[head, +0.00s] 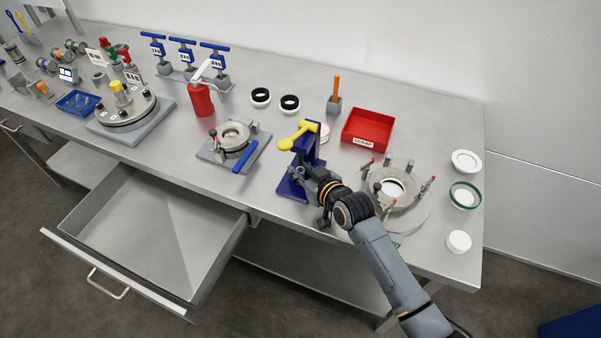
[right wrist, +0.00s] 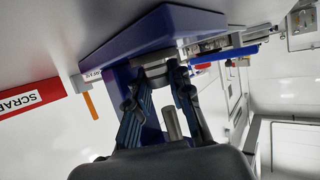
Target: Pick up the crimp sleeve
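My right gripper (head: 318,182) is at the foot of the blue press (head: 310,148) with the yellow handle (head: 297,137). In the right wrist view its fingers (right wrist: 155,84) stand apart, near a round grey metal part (right wrist: 155,69) by the press's blue base. A short grey metal cylinder (right wrist: 171,123) shows between the fingers and may be the crimp sleeve; I cannot be sure. I see no clear grip on it. In the head view the wrist and fingers hide this spot. My left gripper is not in view.
A red SCRAP bin (head: 368,127) and an orange-handled tool in a holder (head: 335,98) stand behind the press. A clamp flange (head: 396,187) is close on the right, a grey fixture (head: 234,143) on the left. A drawer (head: 150,235) hangs open below the bench.

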